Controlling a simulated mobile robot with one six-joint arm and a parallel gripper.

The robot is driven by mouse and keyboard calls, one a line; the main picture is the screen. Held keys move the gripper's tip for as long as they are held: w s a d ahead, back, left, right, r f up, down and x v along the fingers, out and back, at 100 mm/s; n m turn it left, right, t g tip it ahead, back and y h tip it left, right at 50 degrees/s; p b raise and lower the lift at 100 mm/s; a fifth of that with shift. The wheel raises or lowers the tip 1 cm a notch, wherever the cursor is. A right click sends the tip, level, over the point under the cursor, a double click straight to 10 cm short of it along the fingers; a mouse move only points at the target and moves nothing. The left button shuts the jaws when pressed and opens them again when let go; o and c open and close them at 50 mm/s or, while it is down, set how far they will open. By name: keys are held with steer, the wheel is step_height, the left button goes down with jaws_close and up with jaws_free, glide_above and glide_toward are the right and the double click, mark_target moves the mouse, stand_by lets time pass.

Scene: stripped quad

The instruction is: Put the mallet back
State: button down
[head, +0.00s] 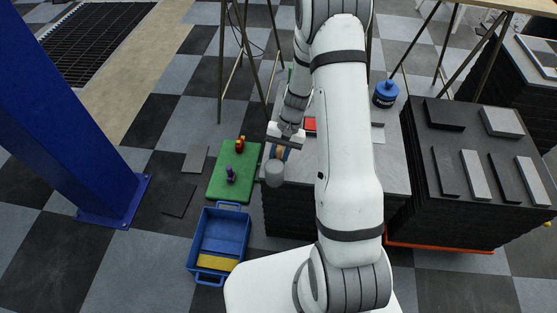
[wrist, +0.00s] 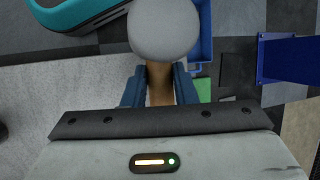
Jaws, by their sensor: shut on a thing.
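The mallet has a rounded grey head (head: 274,175) and a tan wooden handle (head: 281,153). My gripper (head: 284,150) is shut on the handle, near the left edge of the grey-topped stack (head: 392,155). In the wrist view the grey head (wrist: 164,28) sticks out past the fingers, and the handle (wrist: 159,88) lies between the two blue-grey fingertips of my gripper (wrist: 160,86). The mallet appears to be above the stack's edge; its exact height is hard to tell. The handle's far end is hidden by the gripper.
A red item (head: 309,124) lies on the stack top, partly behind my arm. A blue container (head: 386,94) stands at its back right. To the left are a green mat (head: 222,187) with small figures, a blue crate (head: 208,228) and a blue post (head: 75,130). Another dark stack (head: 460,142) stands right.

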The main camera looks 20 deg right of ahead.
steer(key=shift+f, duration=0.75)
steer(key=shift+f, duration=0.15)
steer(key=c, duration=1.2)
jaws_free()
steer(key=shift+o, duration=0.2)
steer(key=p+v, duration=0.1)
steer(key=v, duration=1)
steer(key=s+a+r+n+t+h, duration=0.1)
steer(key=s+r, duration=0.3)
steer(key=r, duration=0.3)
steer(key=s+a+r+n+t+h, duration=0.1)
steer(key=s+r, duration=0.3)
steer(key=r, duration=0.3)
steer(key=s+r+n+t+h, duration=0.2)
steer(key=s+r, duration=0.4)
steer(key=s, duration=0.5)
steer(key=shift+s+a+t, duration=0.35)
steer(key=shift+s+t, duration=0.05)
steer(key=shift+t, duration=0.2)
